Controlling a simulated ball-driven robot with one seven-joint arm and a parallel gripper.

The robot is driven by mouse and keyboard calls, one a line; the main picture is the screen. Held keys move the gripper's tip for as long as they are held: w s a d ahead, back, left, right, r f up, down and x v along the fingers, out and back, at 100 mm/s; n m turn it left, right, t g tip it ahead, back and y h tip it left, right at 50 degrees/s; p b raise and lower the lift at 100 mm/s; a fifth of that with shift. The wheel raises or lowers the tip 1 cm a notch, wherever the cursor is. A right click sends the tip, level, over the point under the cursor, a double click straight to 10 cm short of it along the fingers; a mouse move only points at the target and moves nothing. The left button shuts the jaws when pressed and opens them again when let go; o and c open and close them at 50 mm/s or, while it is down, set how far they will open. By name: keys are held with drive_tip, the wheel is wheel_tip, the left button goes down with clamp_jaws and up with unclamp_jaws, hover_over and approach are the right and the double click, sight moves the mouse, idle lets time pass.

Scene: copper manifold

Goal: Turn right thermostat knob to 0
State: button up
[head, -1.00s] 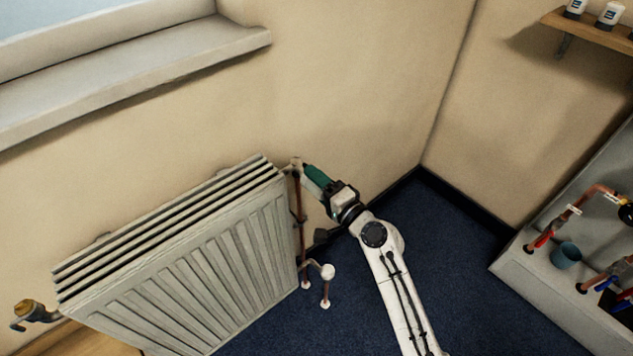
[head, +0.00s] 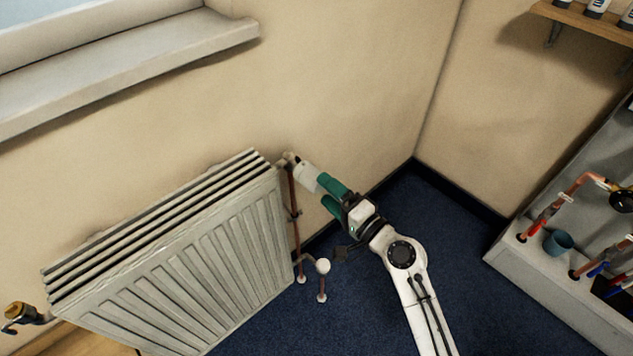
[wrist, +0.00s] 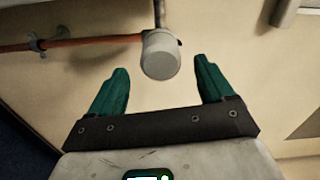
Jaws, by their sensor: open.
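The right thermostat knob (head: 307,175) is a white cylinder at the upper right corner of the radiator (head: 190,255). In the wrist view the knob (wrist: 161,55) shows its round end, just beyond the fingertips and roughly midway between them. My gripper (head: 323,190) is open with two green fingers, close to the knob in the head view. In the wrist view my gripper (wrist: 160,75) has a finger on each side of the knob, with a gap on both sides and nothing held. No scale marks on the knob are readable.
A copper pipe (head: 295,225) runs down below the knob to the floor. A white round fitting (head: 322,266) stands near the floor. A window sill (head: 130,65) is above. Blue carpet (head: 455,275) is clear between.

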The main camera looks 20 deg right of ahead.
drive_tip(key=v, duration=0.3)
drive_tip(key=shift+s+d, duration=0.15)
drive_tip(key=shift+s, duration=0.2)
